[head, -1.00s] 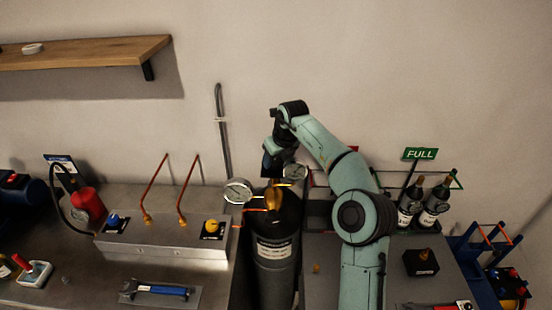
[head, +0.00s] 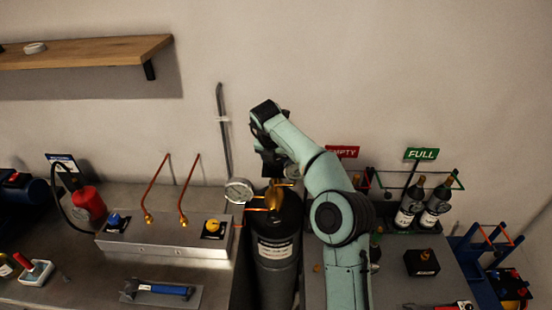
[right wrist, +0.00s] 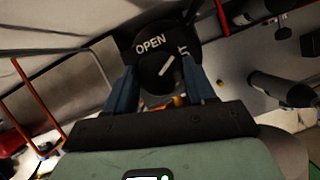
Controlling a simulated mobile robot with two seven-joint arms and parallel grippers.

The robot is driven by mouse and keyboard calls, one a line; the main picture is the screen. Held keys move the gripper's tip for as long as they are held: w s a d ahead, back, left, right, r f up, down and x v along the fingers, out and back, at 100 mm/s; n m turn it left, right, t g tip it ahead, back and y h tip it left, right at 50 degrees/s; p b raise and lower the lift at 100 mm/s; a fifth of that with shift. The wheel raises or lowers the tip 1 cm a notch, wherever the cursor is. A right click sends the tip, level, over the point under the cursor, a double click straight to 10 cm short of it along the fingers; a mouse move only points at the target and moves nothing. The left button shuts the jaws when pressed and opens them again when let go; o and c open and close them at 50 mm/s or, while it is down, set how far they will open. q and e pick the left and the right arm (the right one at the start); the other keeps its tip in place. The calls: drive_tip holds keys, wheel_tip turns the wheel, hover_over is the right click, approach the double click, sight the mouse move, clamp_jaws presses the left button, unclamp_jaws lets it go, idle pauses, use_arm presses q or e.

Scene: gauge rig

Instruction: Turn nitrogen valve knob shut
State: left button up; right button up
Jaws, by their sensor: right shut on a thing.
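The black gas cylinder (head: 275,250) stands upright in a gap in the bench, with brass valve fittings (head: 278,198) on top. A white dial gauge (head: 238,191) is at its left. In the right wrist view, the black valve knob (right wrist: 158,72) has a white pointer line tilted up and right. The plate (right wrist: 150,38) behind it reads OPEN; a second word at its right is partly hidden by a finger. My right gripper (right wrist: 161,88) is shut on the knob, one blue finger on each side. In the head view it is above the cylinder top. My left gripper is out of view.
A metal manifold box (head: 165,243) with copper pipes is left of the cylinder. A rack with dark bottles (head: 428,205) and a green FULL sign (head: 420,154) stand at the right. A red EMPTY sign (head: 343,151) is partly behind my arm.

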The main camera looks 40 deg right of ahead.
drive_tip(key=m+g, duration=0.1)
drive_tip(key=m, duration=0.2)
drive_tip(key=m+g, duration=0.1)
drive_tip(key=m, duration=0.2)
drive_tip(key=shift+w+h, duration=0.15)
drive_tip(key=shift+h, duration=0.25)
idle(0.3)
drive_tip(key=o, duration=1)
drive_tip(key=shift+o, duration=0.2)
